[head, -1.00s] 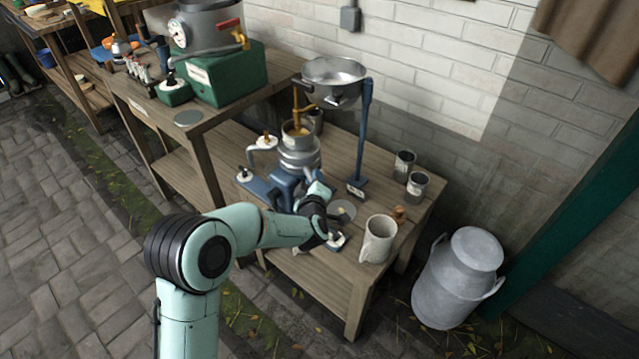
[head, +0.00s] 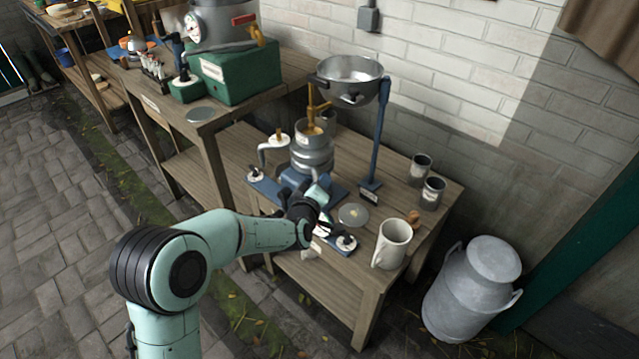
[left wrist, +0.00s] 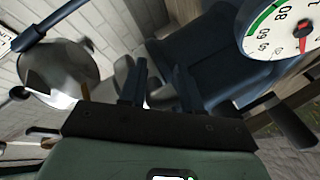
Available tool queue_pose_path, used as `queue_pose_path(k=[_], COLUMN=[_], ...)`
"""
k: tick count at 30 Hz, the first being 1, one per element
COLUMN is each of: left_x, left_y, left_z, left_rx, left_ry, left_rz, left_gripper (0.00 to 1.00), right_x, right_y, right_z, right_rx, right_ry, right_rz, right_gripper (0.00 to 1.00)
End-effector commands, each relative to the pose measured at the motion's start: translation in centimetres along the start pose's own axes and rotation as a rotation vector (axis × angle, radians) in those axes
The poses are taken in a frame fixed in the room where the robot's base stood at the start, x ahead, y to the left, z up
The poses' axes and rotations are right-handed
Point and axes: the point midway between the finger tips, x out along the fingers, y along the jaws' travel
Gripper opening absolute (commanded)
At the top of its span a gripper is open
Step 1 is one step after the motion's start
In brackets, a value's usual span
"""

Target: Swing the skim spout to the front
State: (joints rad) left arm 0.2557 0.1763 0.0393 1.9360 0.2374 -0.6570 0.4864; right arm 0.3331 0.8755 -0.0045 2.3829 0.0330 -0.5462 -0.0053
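The grey metal separator (head: 312,155) stands on a blue base on the lower wooden bench. A curved grey pipe spout (head: 264,154) with an amber knob (head: 279,138) points out from its left side; I take it for the skim spout, though I cannot read a label. My left gripper (head: 321,190) is low in front of the separator, to the right of and below this spout. In the left wrist view its two dark fingers (left wrist: 158,88) are apart with nothing clearly held. Whether it touches the separator base cannot be told. My right gripper is not in view.
A metal bowl (head: 350,76) stands above on a blue post (head: 376,140). A white jug (head: 391,243), two cans (head: 420,168) and a round plate (head: 353,215) are at right. A large milk can (head: 472,288) stands on the floor. A dial (left wrist: 280,28) shows in the left wrist view.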

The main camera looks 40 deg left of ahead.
Motion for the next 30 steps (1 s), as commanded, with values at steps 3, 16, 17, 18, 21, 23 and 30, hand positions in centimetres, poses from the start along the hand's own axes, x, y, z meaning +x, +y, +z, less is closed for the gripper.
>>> queue_pose_path(k=[3,16,17,18,21,23,30], left_x=[0.0,-2.4,-3.0,-3.9,-6.3,-7.7,-12.0], left_y=[-0.1,0.2,0.2,0.2,0.2,0.2,0.1], left_z=[0.1,-0.2,-0.2,-0.2,-0.3,-0.2,-0.1], left_rx=[0.001,0.002,0.002,0.002,0.002,0.002,0.001], left_ry=[-0.001,0.004,0.004,0.004,0.004,0.003,0.002], left_rz=[-0.002,0.003,0.003,0.004,0.003,0.003,0.002], left_gripper=[0.45,0.45,0.45,0.45,0.45,0.45,0.45], right_x=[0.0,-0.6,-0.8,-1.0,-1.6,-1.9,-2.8], right_y=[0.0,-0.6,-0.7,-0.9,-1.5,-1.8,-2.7], right_z=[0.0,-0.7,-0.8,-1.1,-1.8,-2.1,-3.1], right_rx=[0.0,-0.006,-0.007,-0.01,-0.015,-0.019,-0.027], right_ry=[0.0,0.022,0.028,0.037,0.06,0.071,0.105], right_rz=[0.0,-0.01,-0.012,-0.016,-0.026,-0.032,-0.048], right_gripper=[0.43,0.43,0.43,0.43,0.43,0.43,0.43])
